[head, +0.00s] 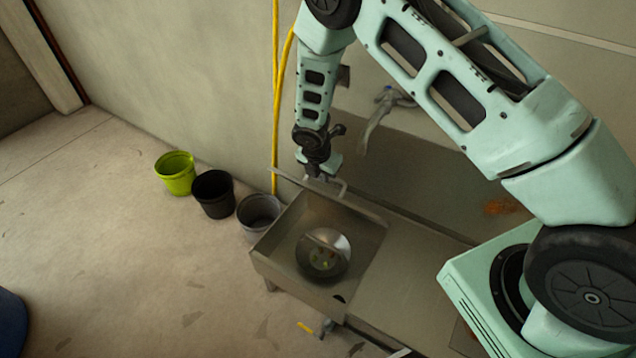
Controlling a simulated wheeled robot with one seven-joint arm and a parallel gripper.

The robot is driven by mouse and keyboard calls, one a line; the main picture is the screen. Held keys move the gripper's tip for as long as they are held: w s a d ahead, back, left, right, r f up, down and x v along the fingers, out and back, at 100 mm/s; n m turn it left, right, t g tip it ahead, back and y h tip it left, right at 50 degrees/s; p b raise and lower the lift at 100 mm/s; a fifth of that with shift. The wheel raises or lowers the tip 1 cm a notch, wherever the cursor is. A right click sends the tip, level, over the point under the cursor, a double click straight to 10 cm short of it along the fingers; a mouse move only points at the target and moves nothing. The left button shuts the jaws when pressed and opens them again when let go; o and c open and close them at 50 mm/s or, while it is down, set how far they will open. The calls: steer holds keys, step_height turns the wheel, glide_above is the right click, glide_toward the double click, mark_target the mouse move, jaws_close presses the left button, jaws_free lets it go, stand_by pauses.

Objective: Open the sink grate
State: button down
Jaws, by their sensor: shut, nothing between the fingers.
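A metal sink (290,222) stands against the wall in the middle of the head view. A thin metal frame with a bent bar (342,186) rises at its back edge; it may be the sink grate seen nearly edge-on, but I cannot tell for sure. The basin is uncovered, and a round shiny bowl-like part sits in its floor. My gripper (318,174) points down at the back of the sink, close to the thin frame. It is shut with nothing held. Whether it touches the frame is unclear.
A green bucket (175,176), a black bucket (213,197) and a grey bucket (259,212) stand left of the sink. A yellow hose (276,100) runs down the wall. A tap (380,112) is on the wall behind. The floor at left is open.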

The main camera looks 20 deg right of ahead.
steer(key=w+d+r+p, duration=0.4)
steer(key=w+d, duration=0.6)
steer(key=d, duration=0.5)
steer(key=shift+w, duration=0.3)
steer(key=shift+a, duration=0.15)
